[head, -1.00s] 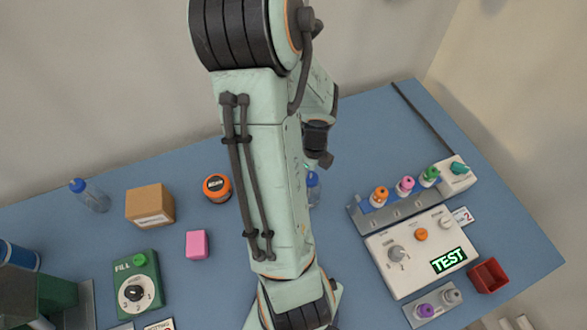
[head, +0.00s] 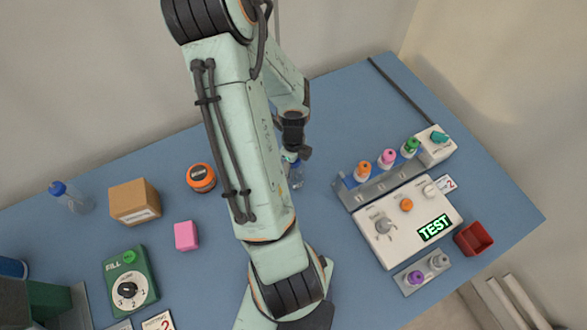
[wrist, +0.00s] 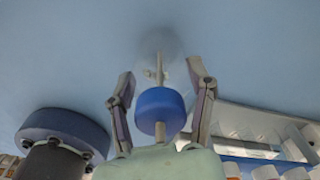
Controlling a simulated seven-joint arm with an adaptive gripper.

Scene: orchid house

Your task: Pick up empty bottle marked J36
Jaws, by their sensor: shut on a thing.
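A clear bottle with a blue cap (wrist: 160,105) stands between the fingers of my gripper (wrist: 160,82) in the wrist view. My gripper is shut on this bottle, with one finger on each side of it. In the head view the bottle (head: 297,176) shows just right of my forearm, below my wrist, partly hidden by it. I cannot read a J36 mark on either bottle.
A cardboard box (head: 134,203), an orange-lidded jar (head: 201,178) and a pink block (head: 186,236) stand left of my arm. A test machine (head: 407,222), a rack of capped vials (head: 375,189) and a red bin (head: 473,239) are at the right. A green fill dial box (head: 130,279) is front left.

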